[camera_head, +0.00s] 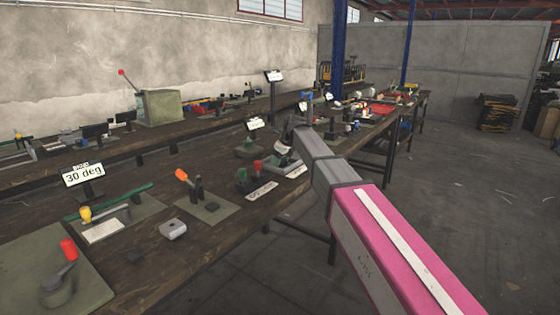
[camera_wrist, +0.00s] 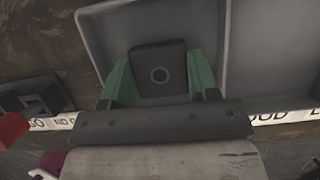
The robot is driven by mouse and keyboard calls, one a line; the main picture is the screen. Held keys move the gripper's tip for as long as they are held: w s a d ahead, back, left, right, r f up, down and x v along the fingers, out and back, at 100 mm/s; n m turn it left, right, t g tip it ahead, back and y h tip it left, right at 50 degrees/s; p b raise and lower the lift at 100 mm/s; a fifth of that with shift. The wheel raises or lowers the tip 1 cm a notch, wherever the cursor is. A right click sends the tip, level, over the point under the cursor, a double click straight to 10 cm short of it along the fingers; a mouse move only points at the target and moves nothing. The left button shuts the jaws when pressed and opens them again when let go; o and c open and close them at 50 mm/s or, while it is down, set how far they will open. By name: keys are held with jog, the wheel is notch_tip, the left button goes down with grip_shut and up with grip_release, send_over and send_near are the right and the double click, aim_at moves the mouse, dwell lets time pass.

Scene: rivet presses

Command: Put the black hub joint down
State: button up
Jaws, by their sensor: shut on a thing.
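The black hub joint (camera_wrist: 150,62) is a dark block with a round hole in its face. In the wrist view it sits between the two green fingers of my gripper (camera_wrist: 160,72), which is shut on it. Both are over a compartment of a grey tray (camera_wrist: 105,35). I cannot tell whether the hub joint touches the tray floor. In the head view my arm reaches over the bench, and the gripper tips and the hub joint cannot be made out.
A second tray compartment (camera_wrist: 275,60) lies to the right, past a dividing wall. A lettered label strip (camera_wrist: 65,123) runs along the tray's near edge. In the head view, a lever tool with an orange knob (camera_head: 182,175) and a grey block (camera_head: 173,230) stand on the wooden bench.

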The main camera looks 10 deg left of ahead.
jog(key=o, duration=1)
jog(key=v, duration=1.2)
jog(key=shift+s, duration=0.1)
